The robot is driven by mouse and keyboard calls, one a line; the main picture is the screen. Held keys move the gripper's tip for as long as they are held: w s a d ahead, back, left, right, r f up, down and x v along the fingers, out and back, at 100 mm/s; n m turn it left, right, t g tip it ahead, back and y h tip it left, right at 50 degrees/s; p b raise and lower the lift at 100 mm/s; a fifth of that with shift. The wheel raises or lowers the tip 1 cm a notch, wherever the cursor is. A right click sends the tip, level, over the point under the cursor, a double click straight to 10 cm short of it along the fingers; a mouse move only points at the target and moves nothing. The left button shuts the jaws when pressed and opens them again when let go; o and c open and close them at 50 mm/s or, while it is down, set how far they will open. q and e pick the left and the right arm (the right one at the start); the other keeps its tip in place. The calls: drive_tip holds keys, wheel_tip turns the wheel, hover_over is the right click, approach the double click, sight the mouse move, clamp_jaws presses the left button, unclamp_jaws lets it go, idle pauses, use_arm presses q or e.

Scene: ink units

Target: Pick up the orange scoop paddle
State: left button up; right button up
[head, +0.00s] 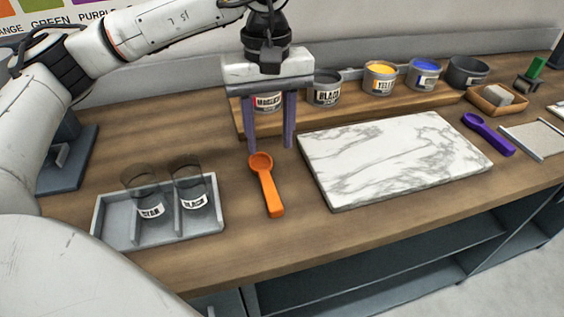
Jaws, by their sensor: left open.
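The orange scoop paddle (268,187) lies on the wooden bench in the head view, left of the marble slab. Its round bowl end points to the back and its handle points to the front. My left gripper (267,147) points down at the bowl end, with its two fingers apart and nothing between them that I can tell as held. The fingertips appear just behind and above the bowl; the exact height is hard to tell. My right gripper is not in view.
A marble slab (396,159) lies right of the scoop. A grey divided tray (122,226) with two glass jars stands left. Ink tins, including a yellow one (380,78), stand on a wooden shelf behind. A purple scoop (488,135) lies at right.

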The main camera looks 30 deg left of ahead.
sight(267, 182)
use_arm(q)
drive_tip(key=f, duration=0.1)
drive_tip(key=s+f, duration=0.1)
drive_tip(key=f, duration=0.1)
drive_tip(key=shift+s+f, duration=0.1)
drive_tip(key=shift+s, duration=0.05)
drive_tip(key=f, duration=0.3)
drive_tip(key=f+p, duration=0.1)
drive_tip(key=shift+s+f, duration=0.25)
drive_tip(key=shift+f, duration=0.5)
clamp_jaws()
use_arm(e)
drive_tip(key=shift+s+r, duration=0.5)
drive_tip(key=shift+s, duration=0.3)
